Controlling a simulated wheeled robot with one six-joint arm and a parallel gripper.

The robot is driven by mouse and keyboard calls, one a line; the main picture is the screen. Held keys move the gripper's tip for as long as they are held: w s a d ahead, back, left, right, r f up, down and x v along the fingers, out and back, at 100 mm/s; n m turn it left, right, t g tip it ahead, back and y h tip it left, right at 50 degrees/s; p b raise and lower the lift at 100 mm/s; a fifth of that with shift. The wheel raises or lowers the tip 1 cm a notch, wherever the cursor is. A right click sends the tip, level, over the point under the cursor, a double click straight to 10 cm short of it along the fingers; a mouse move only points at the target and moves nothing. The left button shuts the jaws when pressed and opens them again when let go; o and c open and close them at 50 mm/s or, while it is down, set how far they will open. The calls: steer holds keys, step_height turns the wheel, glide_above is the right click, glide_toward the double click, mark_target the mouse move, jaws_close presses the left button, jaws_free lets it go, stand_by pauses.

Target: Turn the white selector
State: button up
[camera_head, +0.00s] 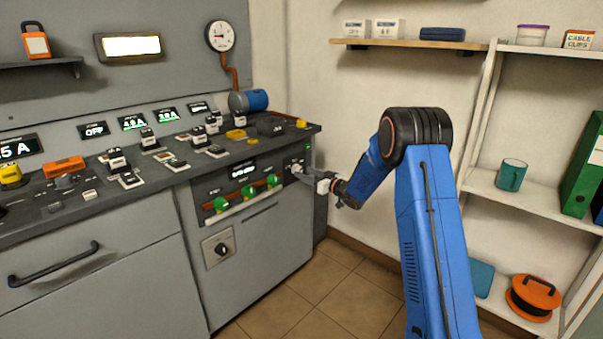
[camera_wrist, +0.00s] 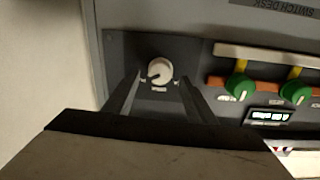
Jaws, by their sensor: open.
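The white selector (camera_wrist: 160,70) is a round white knob with a dark pointer mark, on a dark plate at the end of the desk's front panel. In the wrist view the pointer is toward the lower left. My gripper (camera_wrist: 160,84) is open, with one dark finger on each side of the knob. I cannot tell whether either finger touches it. In the head view my gripper (camera_head: 308,176) reaches the right end of the panel, and the knob there is small and partly hidden by it.
Several green knobs (camera_wrist: 239,86) and a small lit display (camera_wrist: 268,115) are beside the selector plate. A pale rail (camera_wrist: 262,52) runs along the panel. In the head view a black rotary switch (camera_head: 221,249) is lower on the cabinet. White shelves (camera_head: 540,190) stand right of my arm.

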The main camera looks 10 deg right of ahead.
mark_target(300, 171)
steer(key=shift+x, duration=1.65)
steer(key=c, duration=1.1)
steer(key=shift+o, duration=0.3)
